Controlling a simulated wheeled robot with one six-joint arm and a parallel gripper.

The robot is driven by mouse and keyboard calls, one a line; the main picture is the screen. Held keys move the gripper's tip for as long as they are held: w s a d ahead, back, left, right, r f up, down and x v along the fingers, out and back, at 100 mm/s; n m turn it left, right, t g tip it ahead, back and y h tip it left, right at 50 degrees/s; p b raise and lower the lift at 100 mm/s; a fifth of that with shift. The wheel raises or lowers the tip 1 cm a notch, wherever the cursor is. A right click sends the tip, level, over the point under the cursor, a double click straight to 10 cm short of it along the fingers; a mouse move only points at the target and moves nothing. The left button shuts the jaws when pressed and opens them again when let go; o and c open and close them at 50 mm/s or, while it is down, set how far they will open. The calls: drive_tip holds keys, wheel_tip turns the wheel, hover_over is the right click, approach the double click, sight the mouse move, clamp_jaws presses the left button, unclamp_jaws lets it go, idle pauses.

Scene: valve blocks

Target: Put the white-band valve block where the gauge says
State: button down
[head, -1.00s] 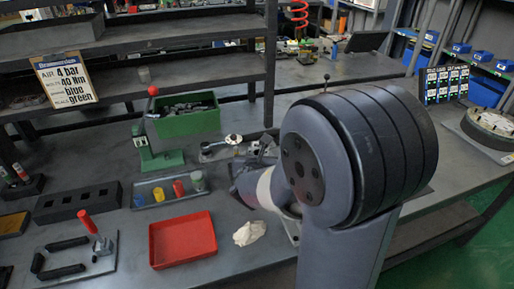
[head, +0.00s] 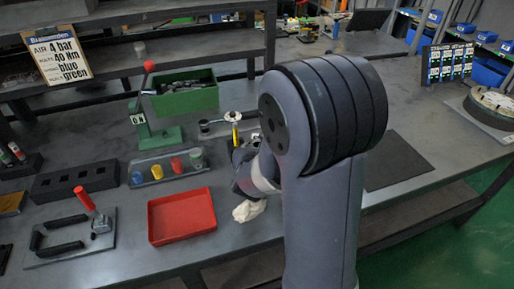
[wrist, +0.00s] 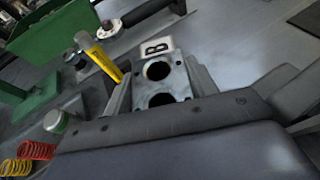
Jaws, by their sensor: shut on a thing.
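My gripper (wrist: 160,88) is shut on a grey metal block (wrist: 178,82) with two dark round bores, seen from above in the wrist view. No white band shows on the block's visible faces. A white tag marked B (wrist: 157,47) sits at the block's far end; I cannot tell whether it is on the block or behind it. In the head view the block and jaws are hidden by my arm. A yellow stick with dark marks (wrist: 103,61) stands beside the jaws; it also shows in the head view (head: 235,134). I cannot pick out the gauge's reading.
A red tray (head: 182,217), a cloth (head: 249,210), a rack of coloured springs (head: 163,172), a green press (head: 157,137) and a green bin (head: 185,98) are nearby. A sign (head: 57,57) reads 4 bar, 40 Nm, blue, green. A dark mat (head: 395,160) lies bare at right.

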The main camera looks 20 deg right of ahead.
drive_tip(key=c, duration=0.9)
unclamp_jaws()
drive_tip(key=shift+f, duration=0.1)
drive_tip(key=o, duration=0.4)
